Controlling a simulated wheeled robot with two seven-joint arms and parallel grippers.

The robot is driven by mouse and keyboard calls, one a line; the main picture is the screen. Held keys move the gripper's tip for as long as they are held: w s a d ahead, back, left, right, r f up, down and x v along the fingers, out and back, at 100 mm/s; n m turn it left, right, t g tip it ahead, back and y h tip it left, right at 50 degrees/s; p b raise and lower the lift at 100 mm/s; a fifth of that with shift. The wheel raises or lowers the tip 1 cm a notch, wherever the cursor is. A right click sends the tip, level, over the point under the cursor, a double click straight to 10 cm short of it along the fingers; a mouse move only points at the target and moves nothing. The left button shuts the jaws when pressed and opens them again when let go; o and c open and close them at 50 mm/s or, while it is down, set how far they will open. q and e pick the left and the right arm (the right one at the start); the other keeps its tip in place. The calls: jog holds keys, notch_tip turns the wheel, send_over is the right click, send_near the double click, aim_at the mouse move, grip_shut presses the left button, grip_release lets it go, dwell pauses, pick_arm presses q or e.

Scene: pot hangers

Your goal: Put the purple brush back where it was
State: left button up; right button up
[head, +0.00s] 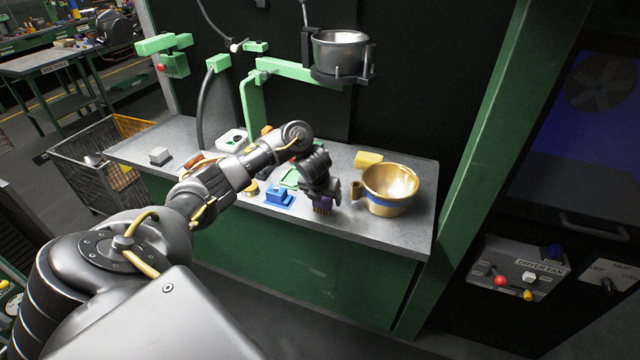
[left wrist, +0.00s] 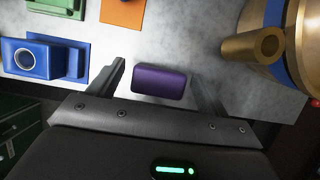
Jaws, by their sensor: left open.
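The purple brush (head: 323,204) stands on the grey bench near its front edge, between the blue fixture and the gold pot. In the left wrist view its purple top (left wrist: 159,83) shows between my two fingers. My left gripper (head: 325,195) is pointed down over the brush. It is open, with a finger on each side and visible gaps between the fingers and the brush. The gripper partly hides the brush in the head view. My right gripper is not in view.
The gold pot (head: 390,185) with a blue band stands close on the right. A blue fixture (head: 279,195) is close on the left. A yellow block (head: 368,159) lies behind. A metal pot (head: 340,50) sits in a holder above the bench (head: 420,215).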

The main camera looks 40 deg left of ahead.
pick_arm(q)
jog(key=p+v, duration=0.4)
jog(key=v, duration=0.5)
jog(key=shift+r+p, duration=0.25)
jog(key=shift+p, duration=0.15)
